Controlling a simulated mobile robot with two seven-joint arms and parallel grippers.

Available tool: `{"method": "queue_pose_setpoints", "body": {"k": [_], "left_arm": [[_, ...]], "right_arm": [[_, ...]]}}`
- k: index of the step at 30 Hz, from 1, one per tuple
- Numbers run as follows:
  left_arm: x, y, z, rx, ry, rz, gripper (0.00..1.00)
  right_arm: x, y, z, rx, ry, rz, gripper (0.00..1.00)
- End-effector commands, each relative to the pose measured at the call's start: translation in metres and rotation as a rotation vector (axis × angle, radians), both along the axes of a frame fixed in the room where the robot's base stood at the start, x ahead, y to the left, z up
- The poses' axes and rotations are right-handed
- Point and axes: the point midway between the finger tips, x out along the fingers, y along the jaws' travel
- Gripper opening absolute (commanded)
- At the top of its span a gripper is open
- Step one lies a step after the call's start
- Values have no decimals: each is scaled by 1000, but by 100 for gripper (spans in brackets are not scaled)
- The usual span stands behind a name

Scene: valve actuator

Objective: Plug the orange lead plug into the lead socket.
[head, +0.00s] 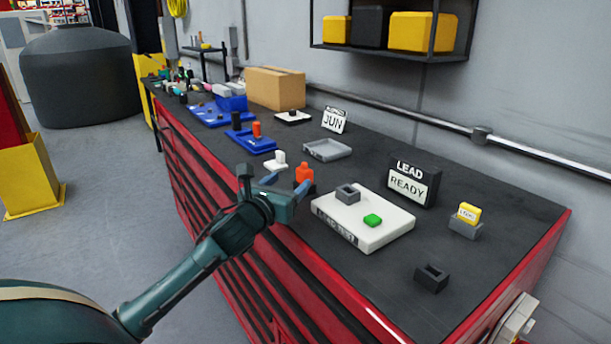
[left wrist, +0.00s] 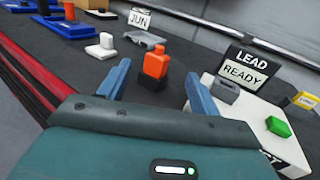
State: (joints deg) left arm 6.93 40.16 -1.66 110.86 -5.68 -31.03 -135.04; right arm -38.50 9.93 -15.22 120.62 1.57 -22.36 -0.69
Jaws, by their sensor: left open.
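The orange lead plug (head: 305,173) stands upright in a small black holder (head: 308,188) on the dark bench top. In the left wrist view the plug (left wrist: 155,64) appears between my fingers, beyond their tips. My left gripper (head: 285,187) is open and empty, at the bench's front edge just short of the plug. The grey lead socket (head: 348,192) sits on the white test board (head: 340,220), right of the plug; it also shows in the left wrist view (left wrist: 226,89). My right gripper is not in view.
A green button (head: 372,220) is on the board. A LEAD READY sign (head: 412,184) stands behind it. A white peg piece (head: 277,160) and a grey tray (head: 327,150) lie left of and behind the plug. A yellow tag in a holder (head: 467,218) and an empty black holder (head: 431,277) are at right.

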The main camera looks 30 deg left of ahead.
Motion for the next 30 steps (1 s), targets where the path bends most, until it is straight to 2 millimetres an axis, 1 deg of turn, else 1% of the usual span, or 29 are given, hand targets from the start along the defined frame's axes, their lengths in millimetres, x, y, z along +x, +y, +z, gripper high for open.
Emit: {"method": "queue_pose_setpoints", "body": {"k": [1, 3, 8, 13, 18, 22, 28, 30], "left_arm": [[7, 2, 1, -2, -1, 3, 63], [14, 2, 1, -2, 0, 1, 63], [22, 3, 0, -3, 0, 0, 63], [44, 7, 1, -6, 0, 2, 63], [64, 10, 0, -3, 0, 1, 63], [70, 11, -1, -1, 0, -1, 63], [70, 11, -2, 0, 1, -1, 63], [69, 11, -2, 0, 1, -1, 57]], "right_arm": [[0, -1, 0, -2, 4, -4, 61], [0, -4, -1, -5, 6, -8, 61], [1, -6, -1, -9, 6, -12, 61], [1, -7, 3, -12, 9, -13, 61], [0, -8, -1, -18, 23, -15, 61], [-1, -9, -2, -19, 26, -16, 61], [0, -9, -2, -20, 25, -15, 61], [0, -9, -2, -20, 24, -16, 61]]}}
